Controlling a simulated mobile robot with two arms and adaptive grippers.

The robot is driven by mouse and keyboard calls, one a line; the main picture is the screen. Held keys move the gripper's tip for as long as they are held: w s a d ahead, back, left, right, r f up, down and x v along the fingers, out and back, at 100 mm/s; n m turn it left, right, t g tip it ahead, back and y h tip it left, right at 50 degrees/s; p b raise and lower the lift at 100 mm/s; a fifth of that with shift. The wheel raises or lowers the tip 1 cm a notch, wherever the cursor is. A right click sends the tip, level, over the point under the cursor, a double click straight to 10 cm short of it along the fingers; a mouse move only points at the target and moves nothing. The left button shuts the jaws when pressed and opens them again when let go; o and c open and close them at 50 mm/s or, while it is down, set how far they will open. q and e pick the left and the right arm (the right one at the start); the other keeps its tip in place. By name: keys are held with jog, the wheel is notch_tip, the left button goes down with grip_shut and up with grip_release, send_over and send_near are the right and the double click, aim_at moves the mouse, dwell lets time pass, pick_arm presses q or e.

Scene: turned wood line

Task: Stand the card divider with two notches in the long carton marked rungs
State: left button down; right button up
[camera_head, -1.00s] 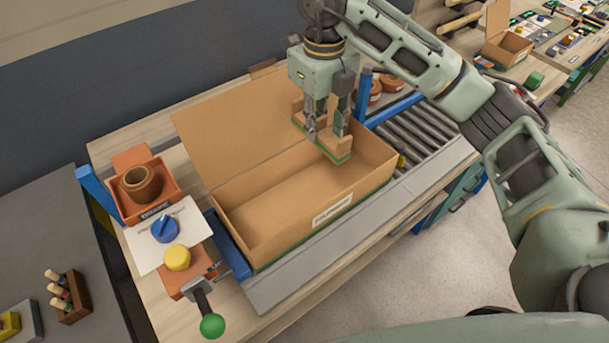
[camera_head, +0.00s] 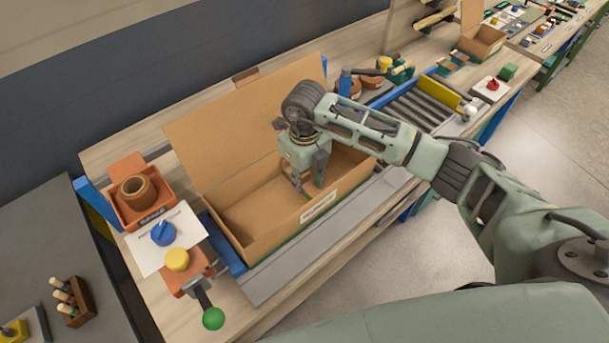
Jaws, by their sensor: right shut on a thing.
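The long carton (camera_head: 272,238) stands open on the bench, its tall flap (camera_head: 235,122) raised at the back. A white label (camera_head: 319,206) is on its front wall, too small to read. My right gripper (camera_head: 307,186) reaches down into the carton, near the middle of its length, fingers pointing down. It is shut on the card divider, now mostly hidden by the gripper and the carton's front wall. I cannot tell whether the divider touches the carton floor. My left gripper is not in view.
Left of the carton are an orange bin (camera_head: 142,200) with a brown ring, a blue knob (camera_head: 163,233), a yellow knob (camera_head: 177,259) and a green-balled lever (camera_head: 213,318). A roller conveyor (camera_head: 412,108) lies to the right. The carton's left part is empty.

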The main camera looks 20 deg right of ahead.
aim_at(305, 175)
jog(key=shift+f, duration=0.3)
jog(key=o, duration=0.9)
jog(key=shift+r, duration=0.3)
notch_tip(305, 175, up, 11)
jog(key=b, duration=0.4)
jog(key=shift+r, duration=0.4)
